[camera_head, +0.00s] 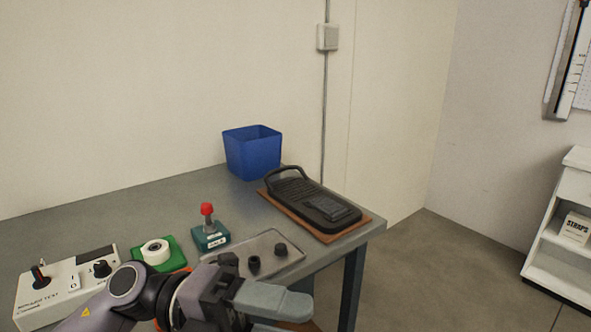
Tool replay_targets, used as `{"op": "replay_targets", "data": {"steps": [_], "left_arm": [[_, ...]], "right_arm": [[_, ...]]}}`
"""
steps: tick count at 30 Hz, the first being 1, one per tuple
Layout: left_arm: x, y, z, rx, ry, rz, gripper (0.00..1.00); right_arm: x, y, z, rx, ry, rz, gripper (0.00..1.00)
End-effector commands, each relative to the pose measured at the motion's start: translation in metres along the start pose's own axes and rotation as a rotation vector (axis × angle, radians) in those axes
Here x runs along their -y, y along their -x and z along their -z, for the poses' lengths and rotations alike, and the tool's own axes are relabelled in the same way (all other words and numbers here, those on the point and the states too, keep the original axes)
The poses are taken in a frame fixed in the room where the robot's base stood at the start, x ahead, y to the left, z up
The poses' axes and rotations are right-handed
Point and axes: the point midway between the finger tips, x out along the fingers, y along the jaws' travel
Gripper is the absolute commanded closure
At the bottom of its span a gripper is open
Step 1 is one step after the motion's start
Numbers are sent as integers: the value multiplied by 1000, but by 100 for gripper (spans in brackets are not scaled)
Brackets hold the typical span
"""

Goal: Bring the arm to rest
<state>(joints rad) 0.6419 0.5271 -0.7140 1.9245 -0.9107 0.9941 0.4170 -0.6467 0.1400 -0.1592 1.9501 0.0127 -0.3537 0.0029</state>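My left gripper (298,312) is at the bottom centre in the head view, over the front edge of the grey table (120,205). Its arm comes in from the bottom left. One grey finger shows clearly and the other is mostly cut off by the picture's lower edge, so I cannot tell how far apart they are. A small orange-brown patch shows beside the fingertips, and I cannot tell what it is. My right gripper is not in view.
A metal tray (284,262) with dark knobs lies just behind the gripper. A white control box (62,290), a green holder (178,257) with a white roll, and a red-topped device (210,236) stand left. A blue bin (252,152) and black device (305,198) stand behind.

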Motion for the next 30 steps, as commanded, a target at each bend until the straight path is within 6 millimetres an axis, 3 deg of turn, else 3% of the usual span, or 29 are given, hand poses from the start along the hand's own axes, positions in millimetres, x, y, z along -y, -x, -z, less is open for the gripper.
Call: {"op": "replay_targets", "data": {"steps": [4, 8, 11, 17, 20, 23, 27, 30], "left_arm": [[7, 9, -20, 191, 151, 287, 40], [-2, 33, -42, 394, 300, 494, 40], [-22, 59, -56, 567, 431, 626, 40], [-97, 118, -62, 941, 733, 815, 40], [-148, 146, -48, 1136, 903, 869, 40], [-204, 169, -20, 1330, 1086, 896, 40], [-274, 189, 36, 1566, 1335, 890, 40], [-308, 194, 75, 1685, 1476, 869, 40]], "right_arm": [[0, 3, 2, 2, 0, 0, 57], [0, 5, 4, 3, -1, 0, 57], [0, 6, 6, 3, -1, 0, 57], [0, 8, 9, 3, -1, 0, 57], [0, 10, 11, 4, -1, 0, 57], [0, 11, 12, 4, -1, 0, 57], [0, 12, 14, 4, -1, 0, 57], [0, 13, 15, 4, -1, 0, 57]]}}
